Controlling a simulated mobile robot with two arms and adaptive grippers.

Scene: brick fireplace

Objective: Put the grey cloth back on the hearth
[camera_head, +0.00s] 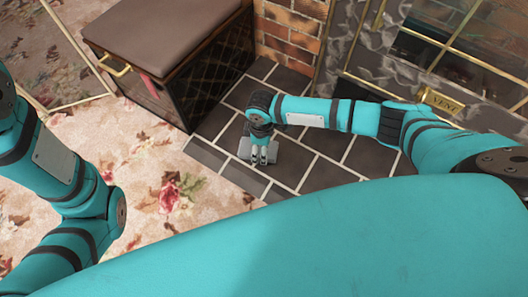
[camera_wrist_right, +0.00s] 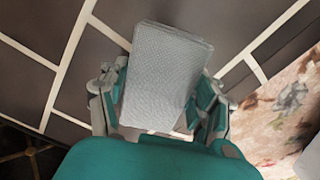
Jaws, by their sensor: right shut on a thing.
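The grey cloth (camera_wrist_right: 165,75) is a folded, woven-looking rectangle between the fingers of my right gripper (camera_wrist_right: 163,105) in the right wrist view. In the head view the cloth (camera_head: 245,149) shows as a small grey patch behind my right gripper (camera_head: 259,162). The gripper is shut on it and points down over the dark tiled hearth (camera_head: 315,168). I cannot tell whether the cloth touches the tiles. My left arm is at the left of the head view, but its gripper is not in view.
A dark box with a brown padded top (camera_head: 165,35) and brass handle stands at the hearth's back left. Floral carpet (camera_head: 140,165) borders the hearth. The fireplace front (camera_head: 440,95) is at the right. Bare tiles lie around the right gripper.

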